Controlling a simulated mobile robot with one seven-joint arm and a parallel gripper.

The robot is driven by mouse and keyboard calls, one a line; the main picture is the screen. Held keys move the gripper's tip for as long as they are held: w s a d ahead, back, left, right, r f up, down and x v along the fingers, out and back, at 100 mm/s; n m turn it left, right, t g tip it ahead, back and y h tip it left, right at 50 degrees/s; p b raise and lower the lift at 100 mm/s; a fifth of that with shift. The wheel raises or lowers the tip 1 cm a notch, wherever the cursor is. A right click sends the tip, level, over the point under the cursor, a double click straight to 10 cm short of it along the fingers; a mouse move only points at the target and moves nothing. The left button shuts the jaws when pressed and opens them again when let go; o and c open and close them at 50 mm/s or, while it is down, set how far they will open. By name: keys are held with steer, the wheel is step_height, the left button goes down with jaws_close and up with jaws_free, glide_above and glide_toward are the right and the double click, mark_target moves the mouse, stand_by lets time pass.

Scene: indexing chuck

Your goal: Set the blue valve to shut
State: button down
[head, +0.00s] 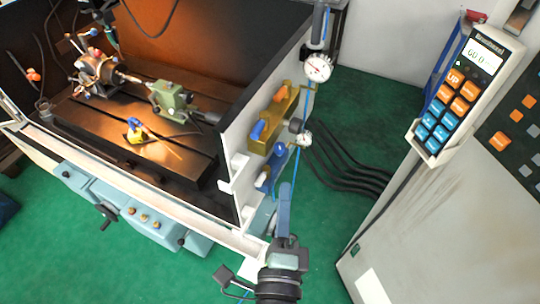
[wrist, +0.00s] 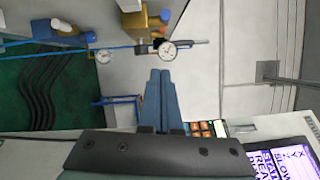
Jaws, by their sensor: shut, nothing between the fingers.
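A blue handle (head: 257,130) sits on a brass valve block (head: 262,147) on the outer side of the machine's pale wall, in the head view. An orange handle (head: 280,93) sits farther along the brass parts. I cannot tell from its small size how the blue handle is set. My gripper (head: 285,186) is shut and empty, below and right of the blue handle, apart from it. In the wrist view its fingers (wrist: 161,73) are together, with brass parts (wrist: 135,22) and blue parts (wrist: 90,37) beyond them.
A large gauge (head: 318,67) and a small gauge (head: 304,139) with thin blue hoses stand close to the valves. A blue-topped fitting (head: 279,149) is just below the block. Black cables (head: 345,165) lie on the green floor. A control pendant (head: 455,95) is at right.

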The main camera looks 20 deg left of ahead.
steer(key=p, duration=0.5)
glide_toward(267, 120)
steer(key=x, duration=0.4)
steer(key=shift+w+d+f, duration=0.1)
steer(key=shift+d+f, duration=0.05)
steer(key=shift+d, duration=0.2)
steer(key=shift+a+r+m+h+p, duration=0.2)
steer(key=shift+a+m+h+p, duration=0.4)
steer(key=shift+p, duration=0.25)
steer(key=shift+s+a, duration=0.2)
steer(key=shift+a, duration=0.15)
